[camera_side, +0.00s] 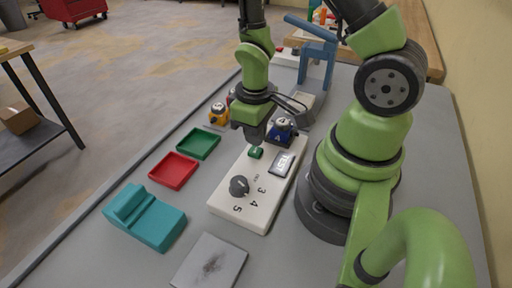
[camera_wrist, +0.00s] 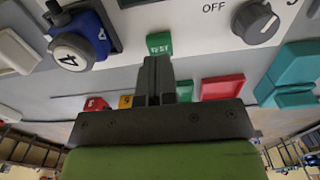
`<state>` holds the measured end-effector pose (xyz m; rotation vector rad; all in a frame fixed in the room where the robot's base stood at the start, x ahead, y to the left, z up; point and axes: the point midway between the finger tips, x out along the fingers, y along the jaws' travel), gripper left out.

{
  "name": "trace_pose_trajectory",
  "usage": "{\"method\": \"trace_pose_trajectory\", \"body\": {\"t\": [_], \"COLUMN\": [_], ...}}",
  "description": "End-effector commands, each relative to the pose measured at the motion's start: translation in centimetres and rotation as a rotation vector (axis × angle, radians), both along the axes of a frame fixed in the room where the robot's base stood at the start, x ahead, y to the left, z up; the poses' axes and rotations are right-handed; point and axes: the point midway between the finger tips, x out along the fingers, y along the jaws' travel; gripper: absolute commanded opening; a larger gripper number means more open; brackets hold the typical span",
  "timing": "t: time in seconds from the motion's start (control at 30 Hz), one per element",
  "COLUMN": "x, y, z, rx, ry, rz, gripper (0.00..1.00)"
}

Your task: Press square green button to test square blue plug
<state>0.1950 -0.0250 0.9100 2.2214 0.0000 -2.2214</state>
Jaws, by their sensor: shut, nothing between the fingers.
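The square green button (camera_side: 256,153) sits on the white socket box (camera_side: 229,207). In the wrist view the green button (camera_wrist: 158,44) carries white lettering. The blue plug (camera_side: 282,131) is seated at the far end of the box; the wrist view shows the blue plug (camera_wrist: 97,32) with a round white face marked 4. My gripper (camera_side: 254,140) points down, just above the button. In the wrist view my fingertips (camera_wrist: 155,60) are closed together, with nothing between them, right beside the button's lower edge in the picture. I cannot tell whether they touch it.
A dark knob (camera_side: 239,186) and a panel labelled TEST (camera_side: 284,163) are on the box. A green tray (camera_side: 198,143), a red tray (camera_side: 173,170), a teal block (camera_side: 145,217) and a grey plate (camera_side: 209,263) lie around it. A yellow plug (camera_side: 218,114) and a blue stand (camera_side: 318,52) are farther back.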

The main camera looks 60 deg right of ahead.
Motion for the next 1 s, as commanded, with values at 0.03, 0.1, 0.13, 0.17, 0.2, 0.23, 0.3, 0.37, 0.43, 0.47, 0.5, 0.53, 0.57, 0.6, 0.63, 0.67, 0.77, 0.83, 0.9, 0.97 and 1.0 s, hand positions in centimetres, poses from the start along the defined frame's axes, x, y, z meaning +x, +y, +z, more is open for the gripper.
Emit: {"method": "trace_pose_trajectory", "body": {"t": [0.03,0.1,0.13,0.17,0.2,0.23,0.3,0.37,0.43,0.47,0.5,0.53,0.57,0.6,0.63,0.67,0.77,0.83,0.9,0.97,1.0], "x": [0.0,0.0,0.0,0.0,0.0,0.0,0.0,0.0,0.0,0.0,0.0,0.0,0.0,0.0,0.0,0.0,0.0,0.0,0.0,0.0,0.0], "y": [0.0,0.0,0.0,0.0,0.0,0.0,0.0,0.0,0.0,0.0,0.0,0.0,0.0,0.0,0.0,0.0,0.0,0.0,0.0,0.0,0.0], "z": [0.0,0.0,0.0,0.0,0.0,0.0,0.0,0.0,0.0,0.0,0.0,-0.1,-0.1,-0.2,-0.3,-0.4,-0.7,-0.9,-1.1,-1.3,-1.4], "rx": [0.000,0.000,0.000,0.000,0.000,0.000,0.000,0.000,0.000,0.000,0.000,0.000,0.000,0.000,0.000,0.000,0.000,0.000,0.000,0.000,0.000], "ry": [0.000,0.000,0.000,0.000,0.000,0.000,0.000,0.000,0.000,0.000,0.000,0.000,0.000,0.000,0.000,0.001,0.002,0.001,0.001,0.002,0.001], "rz": [0.000,0.000,0.000,0.000,0.000,0.000,0.000,0.000,0.000,0.000,0.000,0.000,0.000,0.000,0.001,0.000,0.000,0.001,0.001,0.000,0.000], "gripper": [0.00,0.00,0.00,0.00,0.00,0.00,0.00,0.00,0.00,0.00,0.00,0.00,0.00,0.00,0.00,0.00,0.00,0.00,0.00,0.00,0.00]}}
